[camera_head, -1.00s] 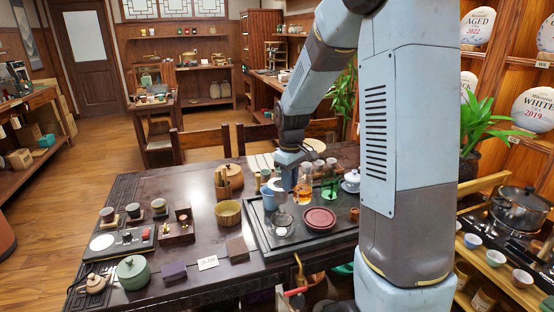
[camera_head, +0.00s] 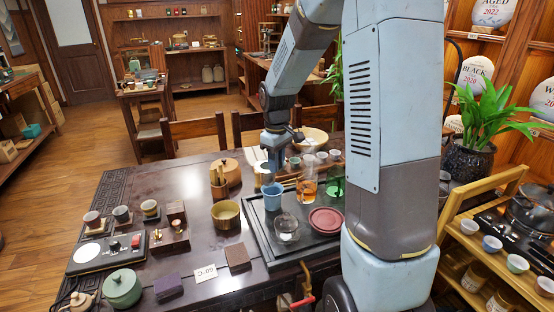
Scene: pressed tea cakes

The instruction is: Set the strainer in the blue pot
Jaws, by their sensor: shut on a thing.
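The blue pot (camera_head: 271,197) stands upright on the dark tea tray (camera_head: 256,226), near its back left corner. My gripper (camera_head: 272,172) points down just above and behind the blue pot. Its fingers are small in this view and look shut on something. The strainer is hard to make out at the fingertips, partly hidden by the gripper and the pot. I cannot tell whether it touches the pot's rim.
A glass bowl (camera_head: 286,228), an amber glass jug (camera_head: 307,187) and a dark red dish (camera_head: 326,220) stand close by on the tray. My arm hides the tray's right side.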

